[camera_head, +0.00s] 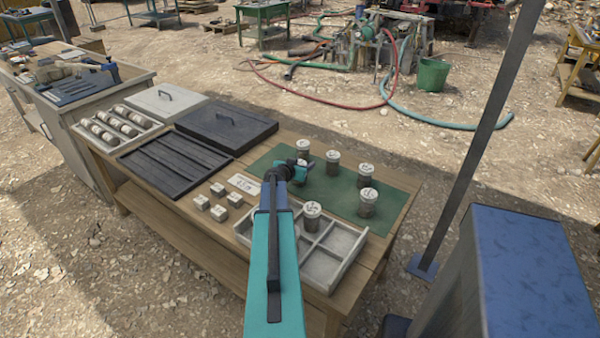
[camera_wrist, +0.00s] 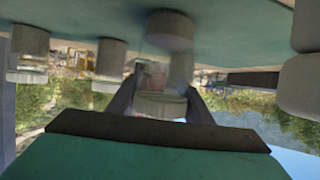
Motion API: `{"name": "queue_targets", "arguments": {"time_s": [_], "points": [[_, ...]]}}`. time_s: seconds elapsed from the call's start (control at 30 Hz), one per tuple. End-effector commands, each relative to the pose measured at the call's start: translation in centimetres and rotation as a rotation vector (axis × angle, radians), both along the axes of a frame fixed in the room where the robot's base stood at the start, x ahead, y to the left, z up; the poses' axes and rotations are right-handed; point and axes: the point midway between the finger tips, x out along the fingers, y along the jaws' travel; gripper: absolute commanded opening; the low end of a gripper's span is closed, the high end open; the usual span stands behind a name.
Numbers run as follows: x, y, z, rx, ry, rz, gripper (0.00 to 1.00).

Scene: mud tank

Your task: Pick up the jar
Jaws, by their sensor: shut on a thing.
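My gripper (camera_head: 300,170) is over the green mat (camera_head: 347,195) on the wooden table, at the end of my teal arm. In the wrist view, which looks upside down, its two dark fingers (camera_wrist: 158,98) are shut around a grey jar with a pale lid (camera_wrist: 160,105). The jar looks upright, close to the mat; I cannot tell whether it touches. In the head view the gripper partly hides this spot. Other lidded jars stand on the mat: one (camera_head: 333,162) right of the gripper, one (camera_head: 365,174) farther right, and one (camera_head: 368,203) nearer.
A pale divided tray (camera_head: 335,268) lies at the front, with a jar (camera_head: 312,216) at its back edge. Small white blocks (camera_head: 219,213), a card (camera_head: 243,183) and a dark slotted tray (camera_head: 175,165) lie left. A metal post (camera_head: 470,150) stands right of the table.

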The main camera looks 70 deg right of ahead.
Motion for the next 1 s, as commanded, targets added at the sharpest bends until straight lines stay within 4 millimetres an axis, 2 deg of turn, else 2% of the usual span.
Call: {"name": "queue_targets", "arguments": {"time_s": [0.27, 0.43, 1.0], "points": [[0.0, 0.0, 0.4, -0.002, -0.001, 0.0, 0.13], [0.0, 0.0, 1.5, -0.002, -0.001, 0.0, 0.13], [0.0, 0.0, 8.4, -0.003, -0.002, 0.0, 0.13]]}}
